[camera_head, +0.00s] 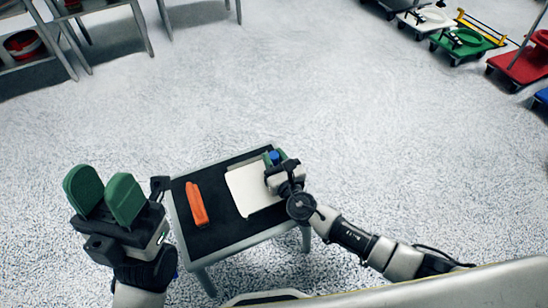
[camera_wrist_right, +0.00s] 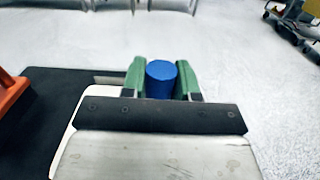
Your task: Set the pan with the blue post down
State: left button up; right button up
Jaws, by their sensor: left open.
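The pan (camera_head: 246,190) is a flat white plate over the right part of the black-topped table; I cannot tell whether it rests on the top or hangs just above it. Its blue post (camera_wrist_right: 161,80) stands between the green fingers of my right gripper (camera_wrist_right: 161,75), which is shut on it. The post also shows in the head view (camera_head: 274,156), partly hidden by the gripper. The gripper body hides much of the pan in the wrist view. My left gripper (camera_head: 104,192) is open and empty, left of the table.
The small table (camera_head: 222,232) has a black top and grey frame. An orange block (camera_head: 197,204) lies on its left part, left of the pan. Grey tables (camera_head: 98,8) stand far at the upper left, and coloured carts (camera_head: 467,42) at the upper right. The floor between is clear.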

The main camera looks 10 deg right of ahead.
jog(key=o, duration=0.4)
jog(key=shift+c, duration=0.2)
jog(key=shift+r, duration=0.1)
